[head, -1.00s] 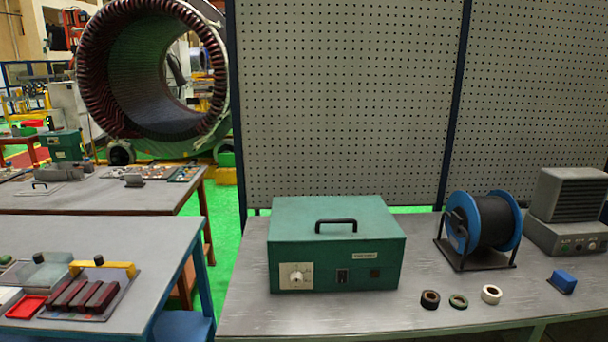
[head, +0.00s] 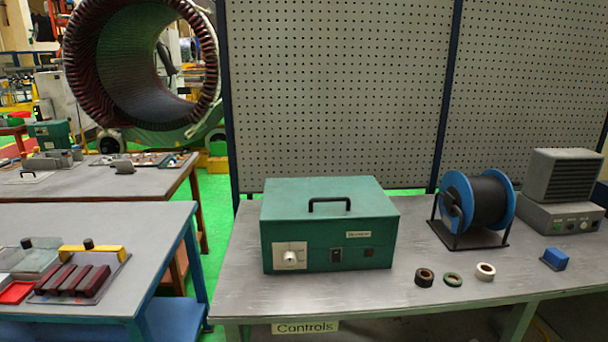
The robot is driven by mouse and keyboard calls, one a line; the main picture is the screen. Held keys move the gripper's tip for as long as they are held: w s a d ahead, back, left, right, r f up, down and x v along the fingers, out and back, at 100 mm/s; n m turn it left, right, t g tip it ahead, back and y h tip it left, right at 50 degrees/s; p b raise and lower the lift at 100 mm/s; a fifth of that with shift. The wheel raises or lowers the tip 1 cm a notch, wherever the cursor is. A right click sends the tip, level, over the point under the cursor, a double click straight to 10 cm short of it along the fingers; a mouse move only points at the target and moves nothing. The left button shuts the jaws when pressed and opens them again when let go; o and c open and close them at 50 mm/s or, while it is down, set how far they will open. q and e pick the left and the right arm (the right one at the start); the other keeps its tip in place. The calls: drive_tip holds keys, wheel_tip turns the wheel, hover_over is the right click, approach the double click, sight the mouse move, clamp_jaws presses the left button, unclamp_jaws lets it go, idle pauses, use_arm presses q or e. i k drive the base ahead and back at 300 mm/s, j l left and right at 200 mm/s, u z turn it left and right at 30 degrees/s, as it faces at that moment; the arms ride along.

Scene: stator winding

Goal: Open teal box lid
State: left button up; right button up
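The teal box (head: 310,246) stands on the grey workbench in the middle of the head view. Its lid (head: 283,203) is closed, with a black handle (head: 329,201) on top. The front has a dial on a pale plate (head: 290,256), a dark switch and a small label. Neither of my grippers shows in the head view.
On the same bench (head: 390,305), right of the box, are a blue-and-black cable spool (head: 488,203), several tape rolls, a blue block (head: 555,259) and a grey device (head: 565,190). A pegboard (head: 340,90) stands behind. Another table (head: 90,235) is at left.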

sight(304, 200)
drive_tip(key=i+j+z, duration=0.1)
drive_tip(key=j, duration=0.3)
drive_tip(key=i+j+z, duration=0.1)
drive_tip(key=i+j, duration=0.15)
drive_tip(key=j, duration=0.2)
drive_tip(key=i+j+z, duration=0.1)
drive_tip(key=j, duration=0.35)
drive_tip(key=i+j+z, duration=0.1)
drive_tip(key=j, duration=0.35)
drive_tip(key=i+j+z, duration=0.1)
drive_tip(key=j, duration=0.35)
drive_tip(key=i, duration=0.05)
